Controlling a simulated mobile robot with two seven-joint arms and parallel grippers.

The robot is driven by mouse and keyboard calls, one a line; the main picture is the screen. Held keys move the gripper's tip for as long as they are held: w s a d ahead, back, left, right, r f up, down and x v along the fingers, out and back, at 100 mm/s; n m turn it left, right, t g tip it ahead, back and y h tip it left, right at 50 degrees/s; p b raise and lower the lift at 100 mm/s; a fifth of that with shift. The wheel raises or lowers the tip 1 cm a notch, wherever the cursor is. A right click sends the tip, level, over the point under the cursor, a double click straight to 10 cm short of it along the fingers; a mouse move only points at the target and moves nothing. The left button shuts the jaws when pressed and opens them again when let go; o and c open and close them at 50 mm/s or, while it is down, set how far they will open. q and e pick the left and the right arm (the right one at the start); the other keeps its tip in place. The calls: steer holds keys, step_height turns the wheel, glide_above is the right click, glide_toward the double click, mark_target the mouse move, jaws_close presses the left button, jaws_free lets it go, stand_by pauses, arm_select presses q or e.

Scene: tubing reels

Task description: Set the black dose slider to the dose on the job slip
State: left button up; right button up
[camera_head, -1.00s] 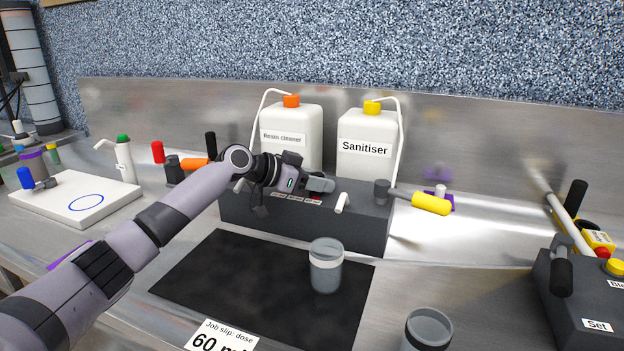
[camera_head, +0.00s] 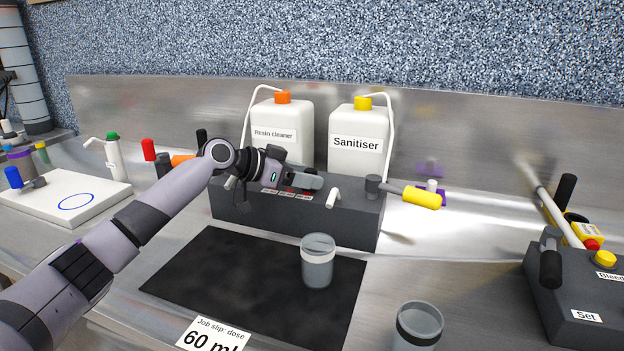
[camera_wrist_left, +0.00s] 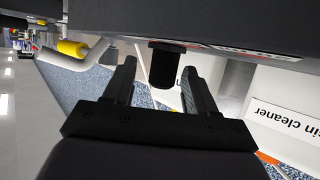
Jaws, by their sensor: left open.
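My left gripper (camera_head: 308,181) reaches over the top of the dark grey dispenser box (camera_head: 280,214). In the left wrist view its two fingers (camera_wrist_left: 158,70) are open, one on each side of a black knob (camera_wrist_left: 164,66) that looks like the dose slider. A gap shows beside the knob, and whether a finger touches it I cannot tell. In the head view the gripper hides the knob. Small labels (camera_head: 290,193) on the box are too small to read. The job slip (camera_head: 213,335) at the bottom edge reads "60 ml", partly cut off.
White Resin cleaner (camera_head: 283,123) and Sanitiser (camera_head: 357,143) jugs stand behind the box. A yellow-handled lever (camera_head: 421,197) sticks out at its right. A grey cup (camera_head: 317,262) stands on the black mat (camera_head: 215,275), another (camera_head: 418,326) right of it. A control box (camera_head: 575,290) stands far right.

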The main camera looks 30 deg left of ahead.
arm_select(q)
steer(key=v, duration=0.4)
steer(key=shift+f+b, duration=0.1)
steer(key=shift+b, duration=0.3)
steer(key=shift+s+a+r, duration=0.1)
steer(key=shift+s+r, duration=0.15)
steer(key=shift+s, duration=0.1)
